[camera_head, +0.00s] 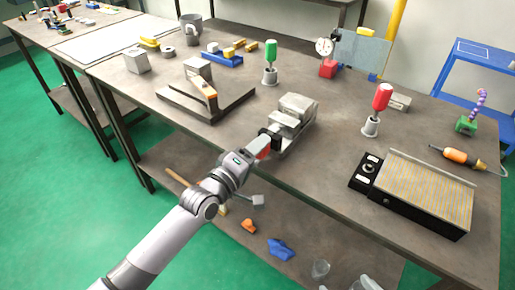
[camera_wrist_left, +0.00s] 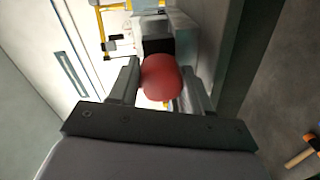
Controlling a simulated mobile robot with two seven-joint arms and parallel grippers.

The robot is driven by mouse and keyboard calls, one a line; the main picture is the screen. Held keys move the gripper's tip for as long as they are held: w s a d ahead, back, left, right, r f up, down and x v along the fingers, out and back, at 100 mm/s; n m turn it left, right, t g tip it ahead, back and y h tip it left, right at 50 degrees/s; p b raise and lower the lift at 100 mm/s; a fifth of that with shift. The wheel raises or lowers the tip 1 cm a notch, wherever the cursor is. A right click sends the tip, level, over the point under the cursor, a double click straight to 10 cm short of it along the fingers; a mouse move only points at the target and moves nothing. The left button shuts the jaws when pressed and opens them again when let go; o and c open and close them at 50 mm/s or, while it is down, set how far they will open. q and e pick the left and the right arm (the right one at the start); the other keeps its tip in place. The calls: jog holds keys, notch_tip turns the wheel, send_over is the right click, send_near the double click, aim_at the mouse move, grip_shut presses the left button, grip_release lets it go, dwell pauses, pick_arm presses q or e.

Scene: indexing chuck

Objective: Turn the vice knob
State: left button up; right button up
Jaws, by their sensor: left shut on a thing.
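The grey vice (camera_head: 296,112) stands near the front edge of the workbench, in the middle of the head view. Its red knob (camera_head: 264,153) is at the near end, by my left gripper (camera_head: 264,146). In the left wrist view the red knob (camera_wrist_left: 161,78) is round and sits between the two fingers of my left gripper (camera_wrist_left: 160,88). The gripper is shut on the knob. Part of the knob is hidden by the gripper in the head view. My right gripper is in neither view.
A grey magnetic plate (camera_head: 418,192) lies to the right. A dark angled fixture (camera_head: 205,97) is to the left. A lower shelf (camera_head: 305,248) holds loose items under the bench.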

pick_arm(q)
jog(key=m, duration=0.6)
jog(key=shift+p, duration=0.35)
jog(key=m, duration=0.6)
jog(key=shift+f+m+t, duration=0.1)
jog(key=shift+m+t, duration=0.2)
jog(key=m, duration=0.6)
jog(key=m+b, duration=0.1)
jog(key=m, duration=0.5)
jog(key=shift+m, duration=0.4)
jog(key=m+b, duration=0.1)
jog(key=m, duration=0.2)
jog(key=shift+m, duration=0.3)
jog(key=m, duration=0.4)
jog(key=shift+m+b, duration=0.4)
jog(key=m, duration=0.3)
jog(key=shift+m, duration=0.3)
jog(key=shift+m+h, duration=0.3)
jog(key=shift+m, duration=1.7)
jog(key=shift+b, duration=0.3)
